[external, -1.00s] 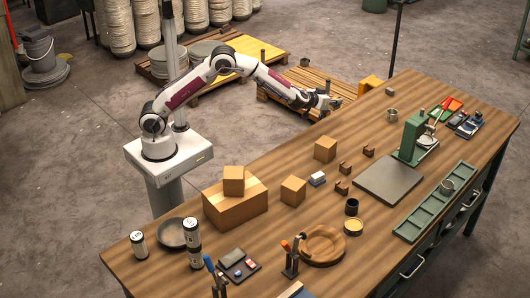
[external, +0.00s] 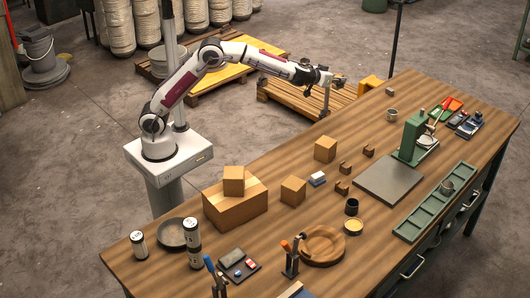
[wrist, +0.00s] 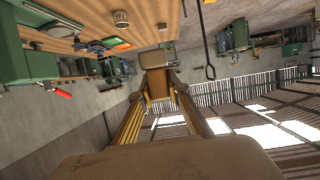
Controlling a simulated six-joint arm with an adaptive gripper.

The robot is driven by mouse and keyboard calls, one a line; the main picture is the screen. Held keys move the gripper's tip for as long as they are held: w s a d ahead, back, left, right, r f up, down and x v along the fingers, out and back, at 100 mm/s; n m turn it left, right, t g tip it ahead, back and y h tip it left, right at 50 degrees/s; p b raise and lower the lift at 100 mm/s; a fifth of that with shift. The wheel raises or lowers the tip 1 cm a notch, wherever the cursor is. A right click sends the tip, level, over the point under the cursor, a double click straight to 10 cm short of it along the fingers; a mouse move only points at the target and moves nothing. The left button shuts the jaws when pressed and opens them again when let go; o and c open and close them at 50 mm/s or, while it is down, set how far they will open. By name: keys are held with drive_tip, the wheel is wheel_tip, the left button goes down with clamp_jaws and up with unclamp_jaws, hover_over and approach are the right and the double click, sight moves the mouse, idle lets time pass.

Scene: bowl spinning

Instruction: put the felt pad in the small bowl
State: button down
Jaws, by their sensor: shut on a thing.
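My gripper (external: 327,82) is raised in the air beyond the bench's far left edge, over the pallet area. In the wrist view my gripper (wrist: 158,82) is shut on a small brownish-grey piece, seemingly the felt pad (wrist: 157,58), at its fingertips. A small grey metal bowl (external: 392,114) stands upright on the bench, right of and apart from my gripper. It seems to show in the wrist view (wrist: 121,18) too. Its inside is not clear.
The wooden bench (external: 270,170) holds cardboard boxes (external: 235,205), a green press (external: 412,137), a grey plate (external: 388,178) and a green tray (external: 435,203). A larger dark bowl (external: 172,233) is at the front left. Bare wood surrounds the small bowl.

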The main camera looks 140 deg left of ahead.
drive_tip(key=w+d+m+t, duration=0.2)
drive_tip(key=w+d, duration=0.5)
drive_tip(key=d, duration=0.5)
drive_tip(key=w+d+m+t+h, duration=0.1)
drive_tip(key=w+d, duration=0.6)
drive_tip(key=d, duration=0.5)
drive_tip(key=w+d+m+t, duration=0.2)
drive_tip(key=w+d, duration=0.5)
drive_tip(key=d, duration=0.5)
drive_tip(key=d+m+t+h, duration=0.1)
drive_tip(key=d+t, duration=0.1)
drive_tip(key=d, duration=1.2)
drive_tip(key=s+d+m+t+h, duration=0.1)
drive_tip(key=s+d+m+h, duration=0.1)
drive_tip(key=d, duration=1)
drive_tip(key=s+d+m+t+h, duration=0.1)
drive_tip(key=s+d+m+t, duration=0.15)
drive_tip(key=d, duration=0.95)
drive_tip(key=s+d+m+t+h, duration=0.1)
drive_tip(key=s+d+m+h, duration=0.2)
drive_tip(key=s+d, duration=1.15)
wheel_tip(320, 180, down, 11)
drive_tip(key=w+d, duration=0.1)
drive_tip(key=w, duration=0.1)
drive_tip(key=shift+d, duration=0.35)
drive_tip(key=shift+n, duration=0.25)
drive_tip(key=shift+f, duration=3.1)
